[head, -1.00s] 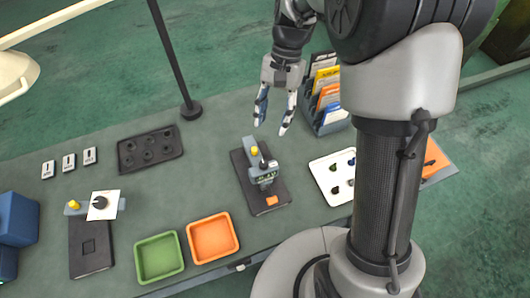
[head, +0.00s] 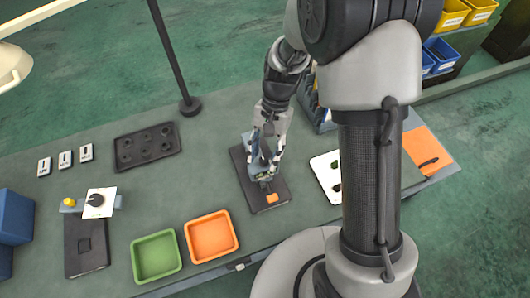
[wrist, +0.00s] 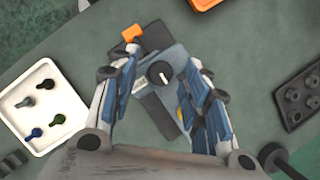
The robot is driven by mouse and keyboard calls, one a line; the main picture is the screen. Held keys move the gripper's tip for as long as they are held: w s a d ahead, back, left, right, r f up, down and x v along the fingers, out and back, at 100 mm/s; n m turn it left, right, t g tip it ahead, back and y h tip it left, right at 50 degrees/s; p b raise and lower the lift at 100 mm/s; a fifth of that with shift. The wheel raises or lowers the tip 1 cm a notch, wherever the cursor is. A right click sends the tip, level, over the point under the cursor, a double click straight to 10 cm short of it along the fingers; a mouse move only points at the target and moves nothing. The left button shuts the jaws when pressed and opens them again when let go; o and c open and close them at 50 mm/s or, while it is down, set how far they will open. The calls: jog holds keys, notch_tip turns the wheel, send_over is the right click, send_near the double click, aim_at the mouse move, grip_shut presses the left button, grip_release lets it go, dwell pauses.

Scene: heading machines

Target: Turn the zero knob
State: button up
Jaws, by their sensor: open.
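The zero knob (wrist: 159,72) is a round black knob with a white mark, on the blue-grey head (wrist: 176,55) of a device in the wrist view. The device stands on a dark base (head: 274,184) in the middle of the table, with an orange block (head: 271,197) at its near end. My gripper (head: 263,158) points down over this device. In the wrist view, its open fingers (wrist: 162,58) stand on either side of the knob, with a gap on both sides. In the head view the knob is hidden by my gripper.
A white tray (wrist: 62,98) with several pegs is close to the right of the device in the head view. A black holed tray (head: 140,160) is to the left. Orange (head: 228,252) and green (head: 172,268) trays are at the front. A second device has a white dial plate (head: 104,209).

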jog(key=shift+c, duration=0.3)
grip_shut()
dwell(0.3)
jog(key=shift+a+n+g+h+p, duration=0.15)
jog(key=shift+n+h+p, duration=0.4)
jog(key=shift+n, duration=0.9)
jog(key=shift+a+n+g+h+p, duration=0.15)
jog(key=shift+n+h+p, duration=0.35)
jog(key=shift+n, duration=0.95)
jog(key=shift+d, duration=0.1)
jog(key=shift+o, duration=0.3)
grip_release()
